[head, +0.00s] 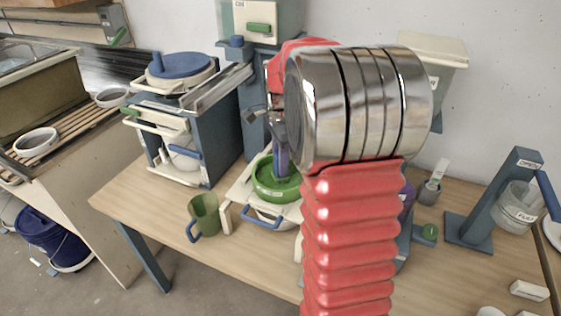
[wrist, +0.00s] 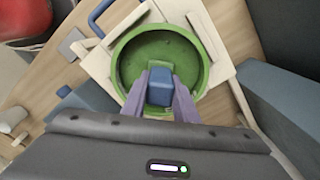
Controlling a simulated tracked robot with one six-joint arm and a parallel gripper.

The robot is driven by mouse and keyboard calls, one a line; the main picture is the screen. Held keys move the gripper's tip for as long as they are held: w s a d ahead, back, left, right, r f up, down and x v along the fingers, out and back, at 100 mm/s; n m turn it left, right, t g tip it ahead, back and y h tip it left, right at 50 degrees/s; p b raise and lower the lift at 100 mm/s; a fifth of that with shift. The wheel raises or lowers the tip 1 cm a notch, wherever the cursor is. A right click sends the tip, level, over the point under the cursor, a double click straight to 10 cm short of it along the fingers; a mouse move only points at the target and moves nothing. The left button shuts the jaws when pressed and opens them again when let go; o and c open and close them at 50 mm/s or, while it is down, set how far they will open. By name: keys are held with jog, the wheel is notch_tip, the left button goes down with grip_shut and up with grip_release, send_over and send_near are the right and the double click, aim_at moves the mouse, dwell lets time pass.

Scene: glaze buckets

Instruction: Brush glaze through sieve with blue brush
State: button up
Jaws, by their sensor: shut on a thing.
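The green sieve (head: 263,190) sits over a white bucket with a blue handle (head: 259,217) on the table. In the wrist view the sieve (wrist: 196,48) is a round green rim around a darker green inside. My gripper (wrist: 160,95) is shut on the blue brush (wrist: 159,85), of which a blue block shows between the fingers. The brush is over the near part of the sieve in the wrist view; its bristles are hidden, so I cannot tell whether they touch the mesh. In the head view my red and chrome arm hides much of the gripper and the sieve's right side.
A green jug (head: 205,213) stands left of the sieve. A blue-sided rack (head: 215,130) with a blue-lidded tub (head: 181,68) is behind it. A blue stand with a clear cup (head: 517,205) is at the right. The table's front left is clear.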

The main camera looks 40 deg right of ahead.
jog(key=shift+s+f, duration=0.1)
jog(key=shift+f, duration=0.45)
grip_shut()
jog(key=shift+s+d, duration=0.4)
jog(key=shift+s, duration=0.4)
jog(key=shift+s+d, duration=0.4)
jog(key=shift+s, duration=0.35)
jog(key=shift+w+a, duration=0.5)
jog(key=shift+w, duration=0.6)
jog(key=shift+w+a, duration=0.45)
jog(key=shift+w, duration=0.7)
jog(key=shift+w+a, duration=0.5)
jog(key=shift+w, duration=0.6)
jog(key=shift+s+d, duration=0.1)
jog(key=shift+s, duration=0.05)
jog(key=shift+s+d, duration=0.6)
jog(key=shift+s, duration=0.4)
jog(key=shift+s+d, duration=0.55)
jog(key=shift+s, duration=0.4)
jog(key=shift+s+d, duration=0.6)
jog(key=shift+s, duration=0.4)
